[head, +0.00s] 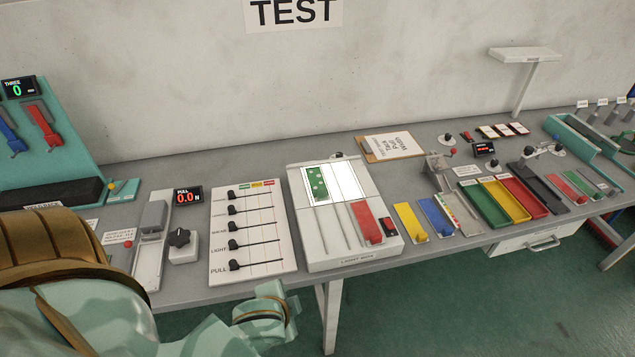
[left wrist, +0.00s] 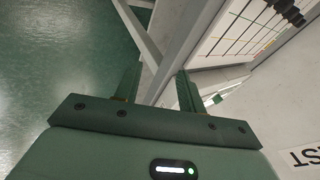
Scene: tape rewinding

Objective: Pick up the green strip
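A green piece with pale spots (head: 317,183) lies on the lit left part of the white light box (head: 352,258) in the head view. Another flat green strip (head: 577,184) lies farther right, beside a red one. I cannot tell from the pictures which of them the task names. My left gripper (left wrist: 157,90) is open and empty in the left wrist view, its two fingers well apart. It is below and in front of the table edge, left of the light box, touching neither green piece. My right gripper is not in view.
A slider board (head: 288,263) and a black knob (head: 179,238) stand left of the light box. Red (head: 367,222), yellow (head: 408,222) and blue (head: 437,215) strips lie toward the right. Green, yellow and red trays (head: 490,208) follow. The table's front edge lies close to my left arm.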

